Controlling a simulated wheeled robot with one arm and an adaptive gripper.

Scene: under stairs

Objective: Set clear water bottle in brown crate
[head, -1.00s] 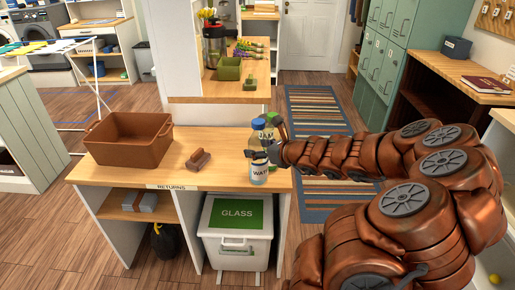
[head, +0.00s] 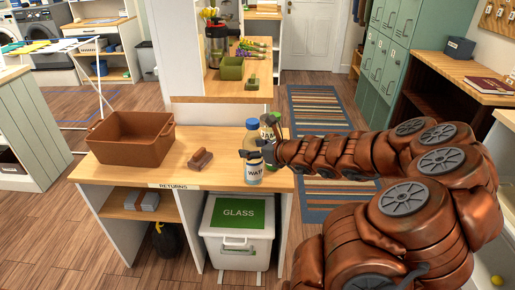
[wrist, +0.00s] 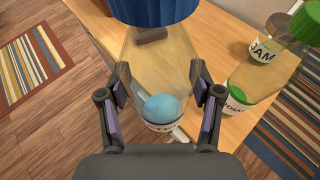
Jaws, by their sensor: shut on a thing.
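The clear water bottle (head: 254,175) has a blue cap and a label reading "WAT" near its base. It is upright over the right part of the wooden counter, and I cannot tell whether its base touches the counter. My gripper (head: 256,153) is shut on its middle. In the wrist view my gripper (wrist: 160,88) has one finger on each side of the clear body, with the blue cap (wrist: 150,8) close to the camera. The brown crate (head: 130,150) stands at the counter's left end, open at the top, with no contents visible.
A small brown object (head: 200,160) lies on the counter (head: 225,172) between crate and bottle. A raised shelf (head: 225,92) stands behind. A GLASS bin (head: 238,240) sits below.

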